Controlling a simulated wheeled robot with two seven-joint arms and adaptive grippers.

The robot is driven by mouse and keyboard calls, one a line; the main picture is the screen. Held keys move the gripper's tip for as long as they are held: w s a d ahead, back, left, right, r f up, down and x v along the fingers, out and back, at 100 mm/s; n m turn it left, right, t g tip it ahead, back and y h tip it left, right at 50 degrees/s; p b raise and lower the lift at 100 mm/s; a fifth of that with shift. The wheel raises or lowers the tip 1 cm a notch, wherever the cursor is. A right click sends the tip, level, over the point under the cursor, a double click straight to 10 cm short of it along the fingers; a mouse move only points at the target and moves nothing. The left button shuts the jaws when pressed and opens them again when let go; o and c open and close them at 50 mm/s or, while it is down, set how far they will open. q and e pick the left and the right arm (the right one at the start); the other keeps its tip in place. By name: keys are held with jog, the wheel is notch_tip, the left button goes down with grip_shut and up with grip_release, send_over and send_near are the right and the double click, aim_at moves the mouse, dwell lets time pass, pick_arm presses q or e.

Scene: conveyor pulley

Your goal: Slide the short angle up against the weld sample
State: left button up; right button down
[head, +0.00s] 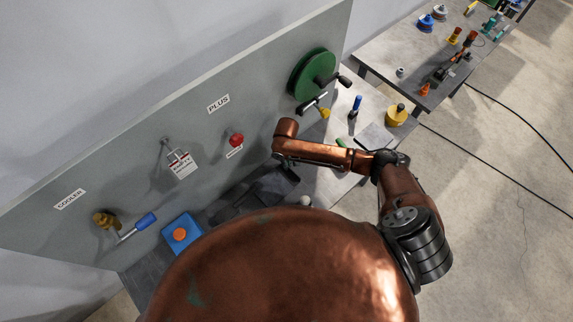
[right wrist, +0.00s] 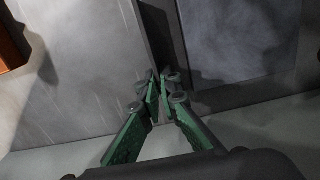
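My right gripper (right wrist: 162,88) has two green fingers, with the tips close together and a narrow gap between them. I cannot tell whether they pinch anything. A dark narrow strip (right wrist: 164,35), perhaps an upright flange of the short angle, runs up to the fingertips. A scratched grey metal surface (right wrist: 90,70) lies left of it and a darker flat plate (right wrist: 240,40) right of it. I cannot tell which piece is the weld sample. In the head view, dark metal pieces (head: 232,208) lie on the bench beside the panel, partly hidden by my body. My left gripper is out of view.
A grey upright panel with a red knob (head: 236,140), a green wheel (head: 312,75) and a blue-handled lever (head: 145,221) borders the bench. A blue box (head: 181,234) with an orange button stands at left. A white cylinder (head: 305,200) and yellow container (head: 396,115) are right.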

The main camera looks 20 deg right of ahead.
jog(key=c, duration=2.1)
grip_release()
notch_tip(320, 180, up, 12)
